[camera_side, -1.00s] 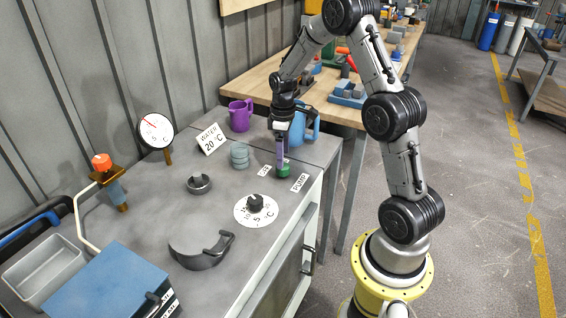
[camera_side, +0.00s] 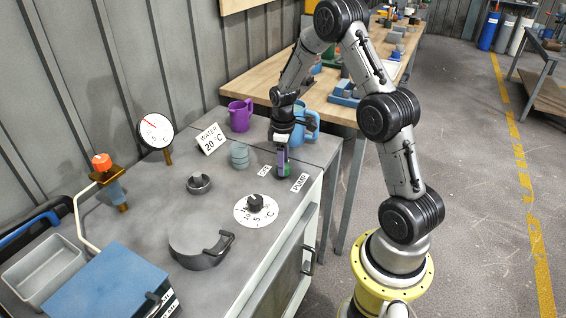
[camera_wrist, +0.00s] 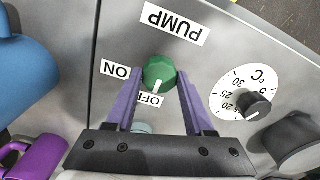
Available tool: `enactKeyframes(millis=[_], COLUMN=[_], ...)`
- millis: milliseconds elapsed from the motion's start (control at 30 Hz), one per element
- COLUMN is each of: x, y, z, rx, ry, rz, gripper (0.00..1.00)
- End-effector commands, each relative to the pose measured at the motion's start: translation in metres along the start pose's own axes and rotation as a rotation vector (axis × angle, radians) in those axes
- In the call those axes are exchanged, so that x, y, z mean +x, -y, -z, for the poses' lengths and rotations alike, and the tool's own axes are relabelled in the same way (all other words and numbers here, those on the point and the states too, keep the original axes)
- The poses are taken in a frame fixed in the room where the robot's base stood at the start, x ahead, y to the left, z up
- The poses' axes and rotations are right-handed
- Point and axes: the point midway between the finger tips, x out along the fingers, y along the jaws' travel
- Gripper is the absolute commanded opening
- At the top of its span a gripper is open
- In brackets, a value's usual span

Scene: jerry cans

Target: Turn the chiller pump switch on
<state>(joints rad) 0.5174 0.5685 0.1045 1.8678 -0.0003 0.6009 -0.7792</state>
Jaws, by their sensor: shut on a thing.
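The pump switch is a green faceted knob (camera_wrist: 159,70) with a white pointer line. In the wrist view the pointer is toward the OFF label (camera_wrist: 150,99), and the ON label (camera_wrist: 120,69) is to its left. The PUMP label (camera_wrist: 172,23) is above it. My gripper (camera_wrist: 160,76) has its purple fingers on both sides of the knob and is shut on it. In the side view my gripper (camera_side: 283,171) points down onto the knob near the bench's right edge; the fingers mostly hide the knob.
A dial knob (camera_side: 255,203) on a round white scale is close by. A blue pitcher (camera_side: 307,128) stands just behind my gripper, and a purple mug (camera_side: 240,116) farther left. A stacked grey-green piece (camera_side: 240,156), a dark ring (camera_side: 199,184) and a gauge (camera_side: 155,131) are to the left.

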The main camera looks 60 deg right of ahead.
Motion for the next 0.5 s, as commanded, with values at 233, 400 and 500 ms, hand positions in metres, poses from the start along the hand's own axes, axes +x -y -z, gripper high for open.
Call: enactKeyframes(millis=[233,400,500], x=[-0.0005,-0.0006,-0.0009], y=[0.0001,0.0001,0.0001], z=[0.0002,0.0002,0.0003], rx=[0.003,0.032,0.073], ry=[0.0,0.0,-0.001], rz=[0.0,0.0,0.0], gripper=[0.0,0.0,0.0])
